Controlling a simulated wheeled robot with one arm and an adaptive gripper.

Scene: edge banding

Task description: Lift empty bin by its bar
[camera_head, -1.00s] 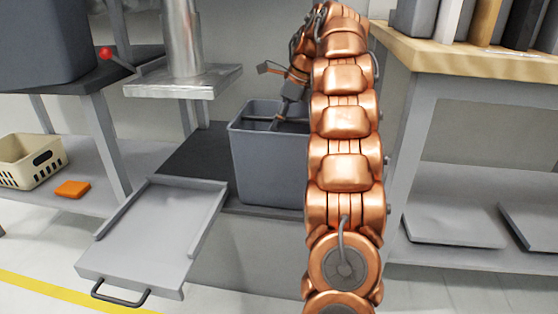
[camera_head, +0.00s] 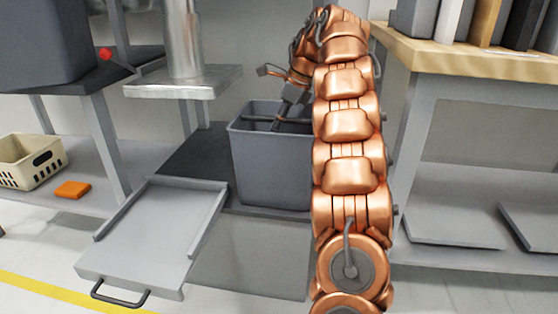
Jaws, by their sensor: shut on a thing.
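The grey bin (camera_head: 270,165) stands upright on or just above the dark base under the metal chute; I cannot tell whether a gap lies under it. A dark bar (camera_head: 258,119) crosses its open top. My gripper (camera_head: 281,117) reaches down into the bin's mouth and is shut on the bar. My copper arm hides the bin's right side and part of its opening. The visible inside of the bin looks empty, but its floor is hidden.
A grey tray (camera_head: 155,235) with a black handle sticks out in front, left of the bin. The metal chute plate (camera_head: 183,82) hangs close at the upper left. A wood-topped bench (camera_head: 470,62) stands right.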

